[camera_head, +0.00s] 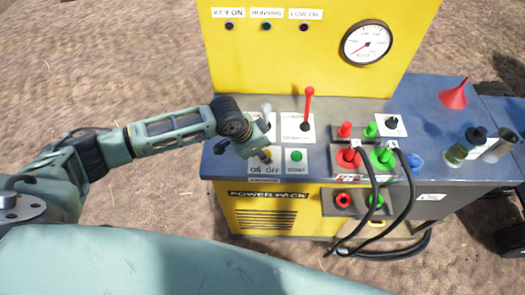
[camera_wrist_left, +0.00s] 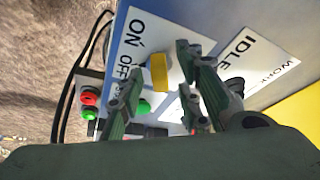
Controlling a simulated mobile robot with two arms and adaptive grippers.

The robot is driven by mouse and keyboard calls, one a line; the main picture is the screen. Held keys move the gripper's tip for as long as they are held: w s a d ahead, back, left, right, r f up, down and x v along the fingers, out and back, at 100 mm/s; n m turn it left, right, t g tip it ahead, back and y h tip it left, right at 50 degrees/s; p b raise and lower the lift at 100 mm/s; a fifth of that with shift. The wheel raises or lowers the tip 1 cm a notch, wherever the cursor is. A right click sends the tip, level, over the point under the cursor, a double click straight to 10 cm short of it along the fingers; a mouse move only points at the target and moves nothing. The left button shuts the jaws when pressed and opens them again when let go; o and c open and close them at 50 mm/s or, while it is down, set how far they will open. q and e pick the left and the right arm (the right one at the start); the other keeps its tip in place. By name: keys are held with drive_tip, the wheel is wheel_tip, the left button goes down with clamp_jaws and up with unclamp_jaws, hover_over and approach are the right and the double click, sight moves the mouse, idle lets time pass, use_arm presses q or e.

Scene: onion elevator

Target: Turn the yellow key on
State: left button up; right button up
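The yellow key (camera_wrist_left: 158,73) stands on a white plate marked ON and OFF (camera_wrist_left: 135,42) in the left wrist view. My left gripper (camera_wrist_left: 160,70) is open, with one finger on each side of the key and gaps visible between. In the head view the left gripper (camera_head: 260,151) points down over the ON/OFF plate (camera_head: 265,169) and hides most of the key. I cannot tell how deep the fingertips reach around the key. My right gripper is not in view.
A green button (camera_head: 297,156) sits just right of the key, and a red-topped lever (camera_head: 309,92) rises behind it. Black cables (camera_head: 375,200) plug into red and green connectors farther right. A yellow panel (camera_head: 285,65) with a gauge (camera_head: 367,43) stands behind.

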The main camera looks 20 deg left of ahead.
use_arm(q)
clamp_jaws()
